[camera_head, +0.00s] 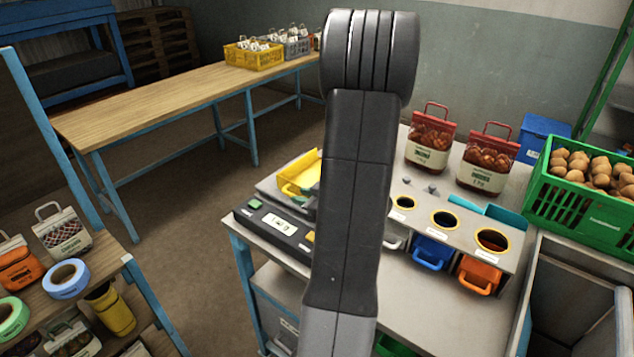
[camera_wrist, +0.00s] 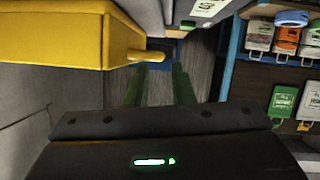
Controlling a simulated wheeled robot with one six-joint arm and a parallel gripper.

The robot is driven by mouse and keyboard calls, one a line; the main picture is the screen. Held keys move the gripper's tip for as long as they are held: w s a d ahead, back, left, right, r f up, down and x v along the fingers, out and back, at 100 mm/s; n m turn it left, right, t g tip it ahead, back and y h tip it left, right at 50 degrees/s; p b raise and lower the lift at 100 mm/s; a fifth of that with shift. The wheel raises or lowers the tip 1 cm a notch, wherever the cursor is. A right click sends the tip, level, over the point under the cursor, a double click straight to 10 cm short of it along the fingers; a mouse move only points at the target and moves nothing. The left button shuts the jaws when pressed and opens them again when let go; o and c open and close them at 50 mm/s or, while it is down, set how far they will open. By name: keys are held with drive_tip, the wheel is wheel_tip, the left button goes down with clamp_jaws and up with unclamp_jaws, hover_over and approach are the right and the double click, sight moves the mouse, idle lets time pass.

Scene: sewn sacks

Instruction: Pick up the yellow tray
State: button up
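The yellow tray (camera_head: 297,176) sits on the weighing scale on the workbench, partly hidden behind my arm in the head view. In the wrist view the yellow tray (camera_wrist: 55,38) fills the upper left, and its stubby handle (camera_wrist: 149,56) sticks out to the right. My gripper (camera_wrist: 160,72) is open, with its two dark green fingers apart. The handle lies just beyond the fingertips, nearer the left one. I see nothing between the fingers and cannot tell whether they touch the handle.
The scale (camera_head: 272,222) has a dark front panel. To its right are bins with yellow-rimmed holes (camera_head: 445,219), two red sacks (camera_head: 430,139) and a green crate (camera_head: 578,205) of potatoes. A shelf with sacks and tape rolls (camera_head: 66,278) stands at the left. The floor between is clear.

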drive_tip(key=shift+x, duration=1.95)
clamp_jaws()
